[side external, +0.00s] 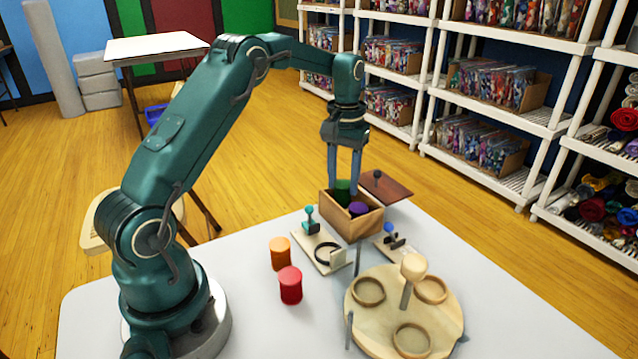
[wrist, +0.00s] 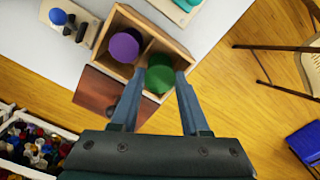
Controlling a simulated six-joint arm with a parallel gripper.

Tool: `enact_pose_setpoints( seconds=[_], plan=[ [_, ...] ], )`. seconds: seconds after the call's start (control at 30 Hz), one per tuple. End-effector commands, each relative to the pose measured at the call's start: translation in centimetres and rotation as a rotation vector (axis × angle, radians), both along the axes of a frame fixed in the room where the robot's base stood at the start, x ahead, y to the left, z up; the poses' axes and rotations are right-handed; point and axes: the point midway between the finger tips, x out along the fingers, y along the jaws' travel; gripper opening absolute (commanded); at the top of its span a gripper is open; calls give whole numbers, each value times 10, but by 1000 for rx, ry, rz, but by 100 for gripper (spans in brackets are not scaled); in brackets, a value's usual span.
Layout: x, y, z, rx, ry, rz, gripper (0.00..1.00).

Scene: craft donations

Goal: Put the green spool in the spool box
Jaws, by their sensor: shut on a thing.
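The green spool (wrist: 159,75) is between the fingertips of my gripper (wrist: 153,88), which is shut on it. In the side view the green spool (side external: 343,190) shows at the top of the wooden spool box (side external: 345,227), with my gripper (side external: 343,178) pointing down over it. The spool is at or inside the box's rear compartment; how deep it sits, I cannot tell. A purple spool (wrist: 124,47) is in the other compartment. It also shows in the side view (side external: 358,209). The spool box rim (wrist: 150,22) is visible in the wrist view.
An orange spool (side external: 280,254) and a red spool (side external: 290,285) stand on the white table (side external: 250,325). A round wooden board with rings (side external: 380,325) is at the front right. Small fixtures (side external: 322,250) stand before the box. A brown lid (side external: 387,188) is behind it.

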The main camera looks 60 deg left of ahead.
Motion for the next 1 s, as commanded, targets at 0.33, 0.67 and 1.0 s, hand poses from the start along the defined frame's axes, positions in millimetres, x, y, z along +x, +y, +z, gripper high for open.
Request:
enact_pose_setpoints(
  seconds=[0.33,0.67,1.0],
  plan=[
    [0,0,0,0,0,0,80],
    [1,0,3,1,-2,0,80],
    [1,0,29,2,-3,0,80]
  ],
)
